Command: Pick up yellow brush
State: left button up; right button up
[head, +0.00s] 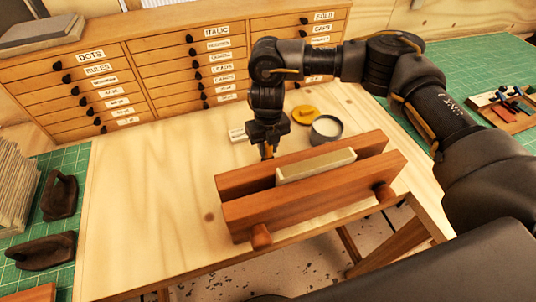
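My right gripper (267,150) points down just behind the wooden clamp (310,190), over the pale wooden bench. A thin orange-brown sliver shows at its fingertips, too small to tell what it is. I cannot tell whether the fingers are open or shut. I see no clear yellow brush; it may be hidden by the gripper or the clamp. A flat yellow round piece (305,115) lies to the right of the gripper, behind an open tin (326,128) with pale contents. My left gripper is not in view.
The clamp holds a pale block (316,165). A small white block (237,135) lies left of the gripper. Labelled drawers (165,65) stand behind the bench. Dark tools (60,195) and stacked sheets (15,185) are at left. The bench's left part is clear.

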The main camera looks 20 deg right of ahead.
jog(key=c, duration=0.4)
jog(key=shift+r, duration=0.1)
jog(key=shift+c, duration=0.2)
jog(key=shift+w+r, duration=0.1)
jog(key=shift+r, duration=0.45)
notch_tip(320, 180, up, 7)
jog(key=shift+r+b, duration=0.15)
jog(key=shift+b, duration=1.05)
jog(key=shift+r, duration=0.75)
